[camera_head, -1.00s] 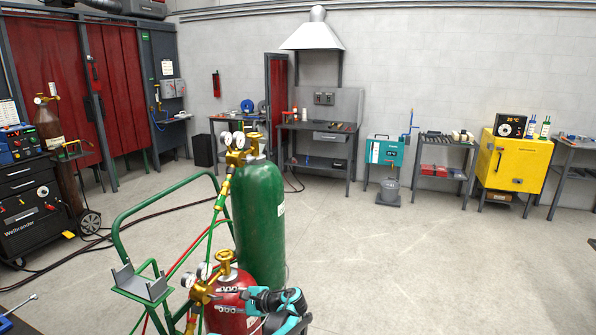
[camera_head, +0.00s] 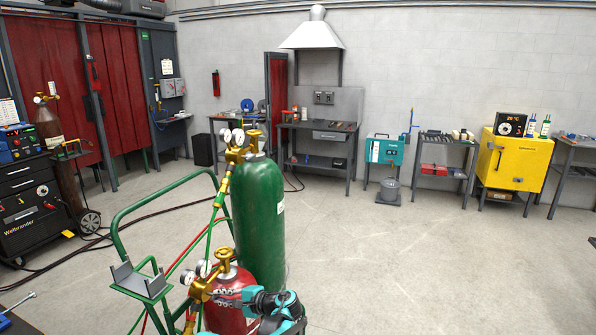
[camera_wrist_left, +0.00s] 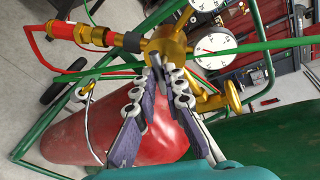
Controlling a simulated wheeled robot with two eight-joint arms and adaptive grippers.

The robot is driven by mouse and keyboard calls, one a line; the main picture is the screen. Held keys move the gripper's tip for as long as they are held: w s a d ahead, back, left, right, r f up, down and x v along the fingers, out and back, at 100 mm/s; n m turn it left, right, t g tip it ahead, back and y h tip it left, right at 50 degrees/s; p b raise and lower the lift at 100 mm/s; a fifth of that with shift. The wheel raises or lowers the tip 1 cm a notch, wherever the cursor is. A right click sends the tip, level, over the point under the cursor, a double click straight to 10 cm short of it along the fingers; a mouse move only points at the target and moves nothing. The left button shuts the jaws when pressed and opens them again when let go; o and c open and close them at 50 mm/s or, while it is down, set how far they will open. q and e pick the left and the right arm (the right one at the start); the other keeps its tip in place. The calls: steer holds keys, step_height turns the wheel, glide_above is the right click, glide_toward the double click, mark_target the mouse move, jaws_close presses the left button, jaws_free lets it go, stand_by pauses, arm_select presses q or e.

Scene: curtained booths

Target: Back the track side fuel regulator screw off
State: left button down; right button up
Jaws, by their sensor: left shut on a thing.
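The red fuel cylinder (camera_head: 222,318) stands at the bottom centre of the head view, with a brass regulator (camera_head: 201,290) and gauges at its top. My left gripper (camera_head: 222,296), on a teal wrist, reaches in front of the cylinder at the regulator. In the left wrist view the regulator body (camera_wrist_left: 165,44) is at the top centre, above the red cylinder (camera_wrist_left: 152,125). The gripper (camera_wrist_left: 168,76) has its narrow-set fingertips at the lower side of that body, shut on the regulator screw. My right gripper is not in view.
A tall green cylinder (camera_head: 260,215) with its own brass regulator (camera_head: 236,155) stands just behind. A green cart frame (camera_head: 118,235) and red and green hoses run close by on the left. Open floor (camera_head: 400,260) lies to the right.

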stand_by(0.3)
arm_select(q)
steer(key=shift+s+f+n+t+b, duration=0.15)
steer(key=shift+n+t+b, duration=0.55)
steer(key=shift+n, duration=0.8)
steer(key=c, duration=1.5)
jaws_free()
